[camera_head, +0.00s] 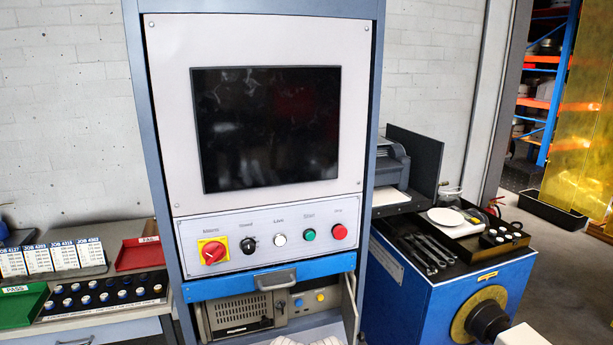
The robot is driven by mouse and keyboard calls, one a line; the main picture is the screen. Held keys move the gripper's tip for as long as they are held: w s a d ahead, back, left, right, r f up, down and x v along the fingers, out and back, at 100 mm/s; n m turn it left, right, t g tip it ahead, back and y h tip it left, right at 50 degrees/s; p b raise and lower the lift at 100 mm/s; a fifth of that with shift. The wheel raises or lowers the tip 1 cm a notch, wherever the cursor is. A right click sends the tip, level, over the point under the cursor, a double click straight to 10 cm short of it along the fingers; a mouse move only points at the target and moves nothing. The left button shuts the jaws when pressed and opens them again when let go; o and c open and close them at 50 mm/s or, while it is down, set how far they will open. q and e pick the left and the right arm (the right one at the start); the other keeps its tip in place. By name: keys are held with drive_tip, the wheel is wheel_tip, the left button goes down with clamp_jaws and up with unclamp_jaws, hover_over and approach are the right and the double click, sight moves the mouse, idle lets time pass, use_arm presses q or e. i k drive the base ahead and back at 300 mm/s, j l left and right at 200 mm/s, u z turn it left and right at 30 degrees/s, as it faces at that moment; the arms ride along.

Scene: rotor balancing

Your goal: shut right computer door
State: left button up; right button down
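The right computer door (350,309) is a narrow light panel at the right side of the lower opening of the blue-grey cabinet (153,130). It stands open, turned nearly edge-on to me, and its lower part runs out of the picture. Inside the opening sits a beige computer (237,314) beside a unit with blue and yellow knobs (312,299). A blue front with a dark handle (275,281) is just above.
Above are a dark screen (265,128) and a panel with a red-yellow switch (211,252). A blue bench (420,305) with wrenches (428,252) stands close on the right. Trays and weights (105,296) are on the left. A pale ribbed object (305,341) shows at the bottom edge.

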sight(349, 312)
drive_tip(key=i+l+u, duration=0.15)
drive_tip(key=l+u, duration=0.15)
drive_tip(key=l, duration=0.55)
drive_tip(key=l+u, duration=0.3)
drive_tip(key=l, duration=0.5)
